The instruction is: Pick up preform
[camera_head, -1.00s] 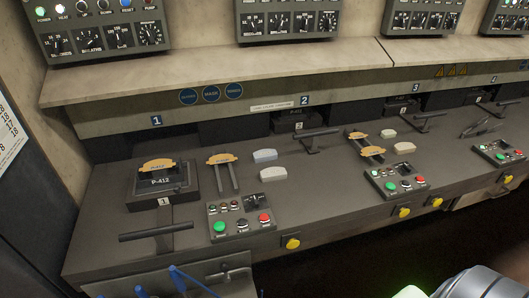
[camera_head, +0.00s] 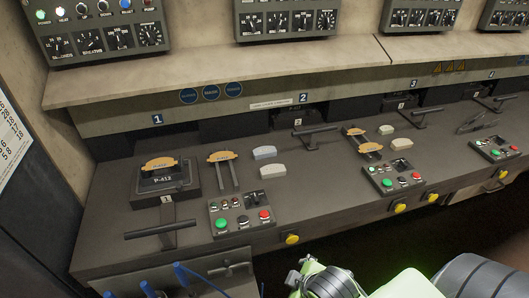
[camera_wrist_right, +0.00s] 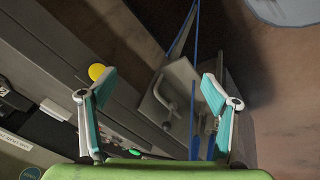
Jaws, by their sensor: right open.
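Pale blocks that look like the preforms lie on the bench in the head view. One pair, a greyish block (camera_head: 264,152) and a whiter block (camera_head: 272,170), lies right of the station 1 stand; another pair, an upper block (camera_head: 386,129) and a lower block (camera_head: 402,143), lies near station 2. My right gripper (camera_wrist_right: 160,76) is open and empty in the right wrist view, over the bench's front side, with no pale block between its fingers. In the head view my green right arm is at the bottom; its fingers are not seen. My left gripper is not in view.
Tan curved pieces rest on a rail stand (camera_head: 222,157) and on the P-412 block (camera_head: 165,180). A button box (camera_head: 242,215) and lever handle (camera_head: 160,230) stand near the front edge. Yellow buttons (camera_head: 292,239) line the front. Blue rods (camera_head: 190,281) rise at lower left.

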